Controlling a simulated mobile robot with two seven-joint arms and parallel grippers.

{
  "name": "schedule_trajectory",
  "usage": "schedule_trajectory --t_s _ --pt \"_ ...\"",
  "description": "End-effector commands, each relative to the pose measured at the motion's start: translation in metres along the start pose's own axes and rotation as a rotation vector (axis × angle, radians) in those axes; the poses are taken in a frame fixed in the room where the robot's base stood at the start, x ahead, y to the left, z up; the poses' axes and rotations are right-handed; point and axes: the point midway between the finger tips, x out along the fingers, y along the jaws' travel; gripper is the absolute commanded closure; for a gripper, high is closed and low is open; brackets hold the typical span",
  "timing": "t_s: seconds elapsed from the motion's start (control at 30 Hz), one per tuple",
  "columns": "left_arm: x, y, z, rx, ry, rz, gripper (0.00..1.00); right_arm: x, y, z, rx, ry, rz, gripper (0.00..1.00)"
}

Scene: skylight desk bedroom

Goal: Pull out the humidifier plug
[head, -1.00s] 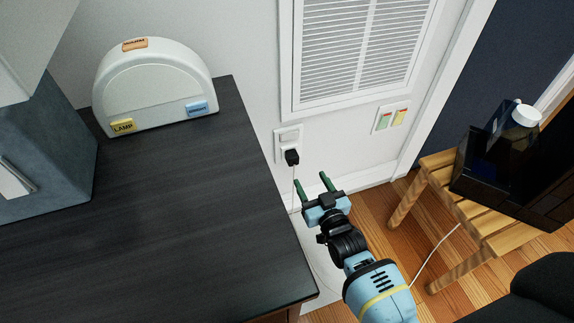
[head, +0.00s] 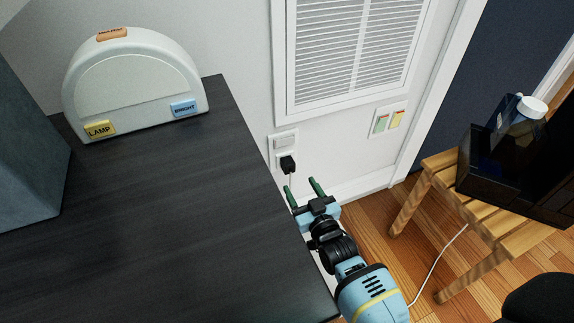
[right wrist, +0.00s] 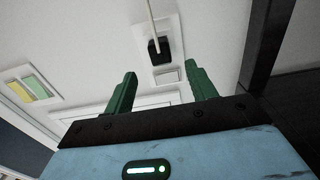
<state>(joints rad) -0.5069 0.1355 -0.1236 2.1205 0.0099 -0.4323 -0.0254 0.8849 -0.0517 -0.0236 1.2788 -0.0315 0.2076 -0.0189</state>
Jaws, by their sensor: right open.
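The black humidifier plug (head: 287,165) sits in a white wall outlet (head: 284,141), with a pale cord hanging from it. In the right wrist view the plug (right wrist: 159,50) shows beyond the fingers, in the gap between them, with its cord running up. My right gripper (head: 302,188) has green fingers spread apart, below the plug and empty, apart from it. The dark humidifier (head: 513,150) with a white cap appears to stand on a wooden stool (head: 440,162) at the right; a white cord hangs below the stool. My left gripper is not in view.
A dark desk (head: 150,220) fills the left, its edge close beside my right arm. On it stands a white rounded lamp (head: 135,85) with labelled buttons. A louvred vent (head: 350,50) and a small panel with coloured strips (head: 388,120) are on the wall.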

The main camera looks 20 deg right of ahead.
Motion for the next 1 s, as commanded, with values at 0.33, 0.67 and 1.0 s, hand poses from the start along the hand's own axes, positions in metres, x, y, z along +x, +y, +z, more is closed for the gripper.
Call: schedule_trajectory --t_s 0.33,0.67,1.0 --pt "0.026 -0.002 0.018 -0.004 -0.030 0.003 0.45 0.044 0.000 0.003 0.000 0.000 0.000 0.44" --pt "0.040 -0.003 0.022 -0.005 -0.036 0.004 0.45 0.074 0.000 0.001 0.000 0.001 0.000 0.44" --pt "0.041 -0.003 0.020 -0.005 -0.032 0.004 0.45 0.078 0.000 0.000 0.000 0.000 0.000 0.44"
